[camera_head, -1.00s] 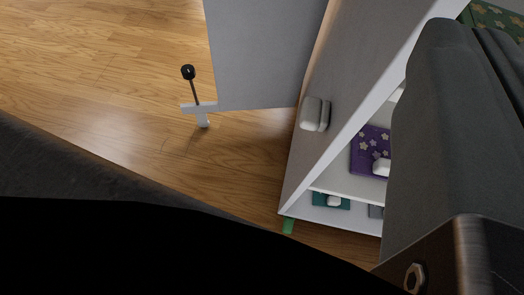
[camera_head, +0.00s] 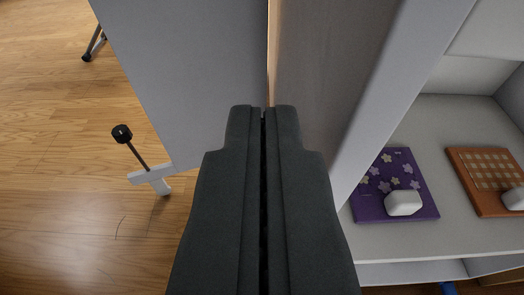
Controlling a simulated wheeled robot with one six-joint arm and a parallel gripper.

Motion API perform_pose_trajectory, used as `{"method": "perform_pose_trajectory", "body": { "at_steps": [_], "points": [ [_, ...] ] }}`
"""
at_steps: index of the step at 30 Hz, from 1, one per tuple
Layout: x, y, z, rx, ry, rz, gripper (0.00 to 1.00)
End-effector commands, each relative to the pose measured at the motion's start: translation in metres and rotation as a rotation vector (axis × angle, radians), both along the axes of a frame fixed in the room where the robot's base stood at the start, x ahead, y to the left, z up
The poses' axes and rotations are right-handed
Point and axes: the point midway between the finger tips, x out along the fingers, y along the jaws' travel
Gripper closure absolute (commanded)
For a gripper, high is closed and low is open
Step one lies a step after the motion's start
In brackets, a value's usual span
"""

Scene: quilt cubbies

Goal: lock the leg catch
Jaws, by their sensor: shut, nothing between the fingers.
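A thin rod with a black knob (camera_head: 122,134) rises from a white cross-shaped foot (camera_head: 152,178) at the lower corner of a grey panel (camera_head: 185,75); this looks like the leg catch. The rod leans up and to the left. My gripper (camera_head: 262,110) is shut and empty in the middle of the view, right of the knob and apart from it. Its tips lie in front of the gap between the grey panel and the cabinet side (camera_head: 325,75). The gripper hides the lower part of that side.
The open cabinet on the right holds a purple flowered quilt (camera_head: 405,176) and an orange checked quilt (camera_head: 486,165) on a white shelf (camera_head: 400,238), each with a white block. A dark leg (camera_head: 93,46) stands at the upper left.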

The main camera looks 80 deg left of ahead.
Motion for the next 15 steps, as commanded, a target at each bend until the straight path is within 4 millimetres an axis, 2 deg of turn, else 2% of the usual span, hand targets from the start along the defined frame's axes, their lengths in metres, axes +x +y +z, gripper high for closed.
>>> {"method": "perform_pose_trajectory", "body": {
  "at_steps": [4, 9, 15],
  "points": [
    [0.006, 0.025, -0.007, 0.000, 0.001, 0.001, 1.00],
    [0.006, 0.024, -0.030, 0.001, 0.003, -0.002, 1.00],
    [0.006, 0.024, -0.044, 0.000, 0.001, -0.001, 1.00]
  ]
}}
